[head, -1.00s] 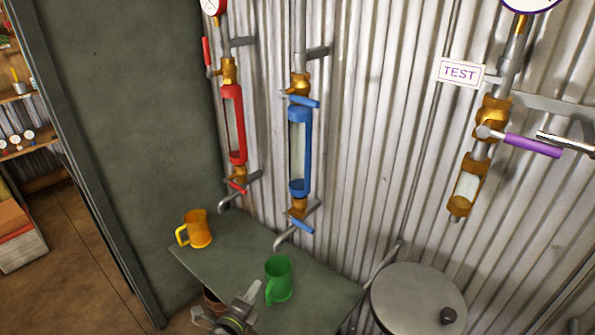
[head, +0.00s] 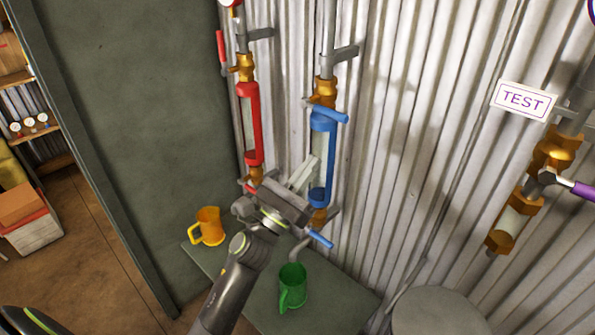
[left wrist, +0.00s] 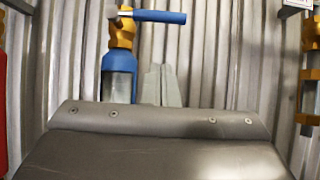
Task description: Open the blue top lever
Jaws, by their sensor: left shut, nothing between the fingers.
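The blue top lever (head: 328,112) sits on the brass valve above the blue sight-glass tube (head: 323,150). It lies roughly crosswise to the pipe, its free end to the right. In the left wrist view the blue top lever (left wrist: 158,16) shows at the top, above the blue tube (left wrist: 118,78). My left gripper (head: 307,168) is shut and empty, in front of and just left of the lower blue tube, below the top lever and apart from it. In the left wrist view its fingers (left wrist: 160,85) point up, right of the tube. My right gripper is not in view.
A blue bottom lever (head: 320,239) is under the blue tube. A red tube (head: 250,120) with red levers is to the left. An orange mug (head: 209,226) and a green mug (head: 292,287) stand on the green table (head: 345,300). A TEST sign (head: 523,99) hangs right.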

